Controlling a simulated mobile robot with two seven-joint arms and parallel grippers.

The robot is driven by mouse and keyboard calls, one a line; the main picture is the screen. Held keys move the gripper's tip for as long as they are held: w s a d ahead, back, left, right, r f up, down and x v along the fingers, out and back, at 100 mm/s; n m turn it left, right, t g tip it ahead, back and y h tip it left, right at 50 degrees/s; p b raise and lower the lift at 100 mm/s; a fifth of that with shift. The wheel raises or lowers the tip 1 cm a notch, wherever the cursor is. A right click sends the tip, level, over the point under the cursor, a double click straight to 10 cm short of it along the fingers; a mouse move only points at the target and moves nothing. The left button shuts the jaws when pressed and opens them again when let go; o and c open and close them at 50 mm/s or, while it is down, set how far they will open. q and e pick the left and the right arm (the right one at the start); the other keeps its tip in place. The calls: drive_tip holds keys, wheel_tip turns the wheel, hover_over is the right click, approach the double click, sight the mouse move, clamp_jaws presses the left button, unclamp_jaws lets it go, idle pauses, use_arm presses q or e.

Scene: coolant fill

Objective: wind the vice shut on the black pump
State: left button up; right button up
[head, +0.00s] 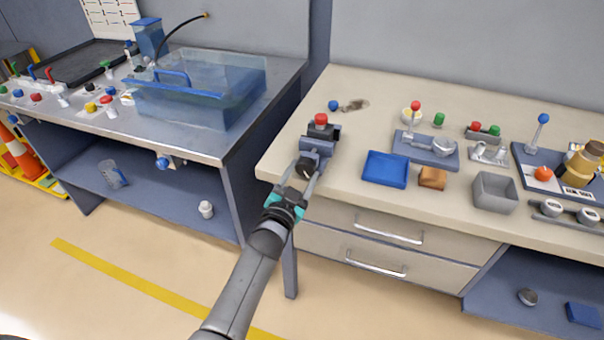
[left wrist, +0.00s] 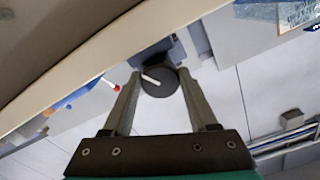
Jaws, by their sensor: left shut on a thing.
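The blue-grey vice (head: 318,146) is at the left front part of the beige bench. A black block with a red cap (head: 321,119), which looks like the black pump, sits at the vice's jaws. I cannot tell whether the jaws touch it. The vice's round dark handwheel (head: 304,167) faces the bench's front edge. My left gripper (head: 301,176) is shut on this wheel, one finger on each side. In the left wrist view the wheel (left wrist: 157,86), with a pale handle, lies between the fingertips. My right gripper is not in view.
A blue tray (head: 386,169), a brown block (head: 432,178) and a grey bin (head: 495,192) stand right of the vice. Drawers (head: 390,232) sit below. A separate bench with a clear blue tank (head: 215,85) stands left across a gap.

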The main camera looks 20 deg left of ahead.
use_arm(q)
drive_tip(key=o, duration=1.4)
drive_tip(key=shift+s, duration=0.1)
drive_tip(key=s, duration=0.5)
drive_tip(key=s+p, duration=0.1)
drive_tip(key=s, duration=0.4)
drive_tip(key=s+p, duration=0.1)
drive_tip(key=s, duration=0.4)
drive_tip(key=shift+a, duration=0.25)
